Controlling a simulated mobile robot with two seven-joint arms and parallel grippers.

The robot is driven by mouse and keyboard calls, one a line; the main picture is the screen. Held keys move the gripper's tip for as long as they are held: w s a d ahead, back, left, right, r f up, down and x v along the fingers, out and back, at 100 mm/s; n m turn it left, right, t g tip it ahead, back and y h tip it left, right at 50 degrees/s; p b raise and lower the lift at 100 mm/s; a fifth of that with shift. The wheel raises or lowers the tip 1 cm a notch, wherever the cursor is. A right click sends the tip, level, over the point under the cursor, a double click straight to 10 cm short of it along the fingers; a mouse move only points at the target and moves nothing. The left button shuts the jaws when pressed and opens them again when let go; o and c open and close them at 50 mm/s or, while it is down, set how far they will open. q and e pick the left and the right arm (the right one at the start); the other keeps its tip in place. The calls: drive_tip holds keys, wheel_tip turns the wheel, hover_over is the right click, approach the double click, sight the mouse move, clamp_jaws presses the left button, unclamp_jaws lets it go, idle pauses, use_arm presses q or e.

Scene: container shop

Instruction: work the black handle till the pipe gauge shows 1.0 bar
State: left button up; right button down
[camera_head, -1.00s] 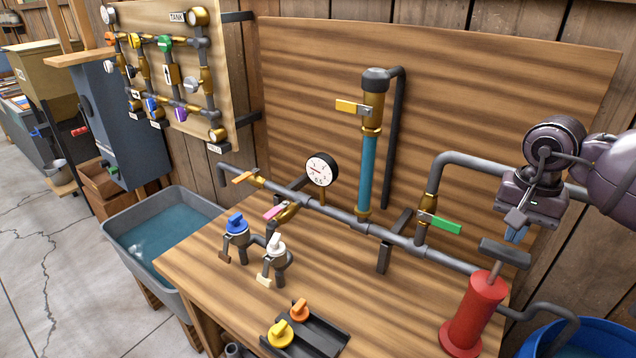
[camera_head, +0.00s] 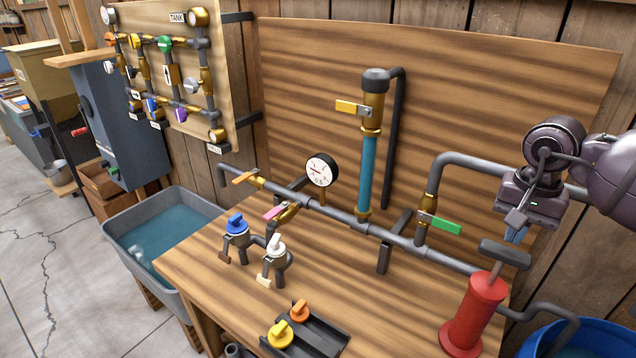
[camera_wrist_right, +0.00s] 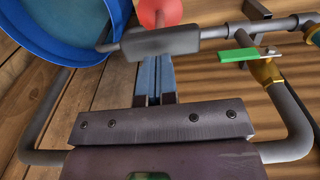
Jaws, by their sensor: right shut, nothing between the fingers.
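The black handle (camera_head: 505,254) is a short crossbar on the rod of a red hand pump (camera_head: 470,318) at the bench's front right. The handle is raised above the pump body. My right gripper (camera_head: 516,236) is shut and empty, pointing down just above the handle. In the right wrist view, the fingers (camera_wrist_right: 153,75) end at the black handle (camera_wrist_right: 160,42); I cannot tell whether they touch it. The white round pipe gauge (camera_head: 321,170) stands on the pipe; its red needle points left, but the exact reading is too small. My left gripper is out of view.
A green lever (camera_head: 440,224) and a yellow lever (camera_head: 352,107) sit on the pipework. Blue and white taps stand at the bench's middle. A blue tub (camera_head: 577,340) is right of the pump. A grey water basin (camera_head: 140,278) stands at left.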

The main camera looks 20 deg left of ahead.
sight(506, 250)
idle(0.6)
drive_tip(key=shift+f+b, duration=0.75)
drive_tip(key=shift+f, duration=0.15)
drive_tip(key=shift+f+b, duration=1.2)
drive_tip(key=shift+f, duration=0.5)
drive_tip(key=shift+f+b, duration=0.6)
drive_tip(key=shift+f, duration=0.35)
drive_tip(key=shift+r+p, duration=0.3)
drive_tip(key=shift+r, duration=0.4)
wheel_tip(506, 250, up, 4)
drive_tip(key=shift+f+p, duration=0.25)
drive_tip(key=shift+p, duration=0.25)
drive_tip(key=shift+r+p, duration=0.3)
drive_tip(key=shift+r, duration=0.8)
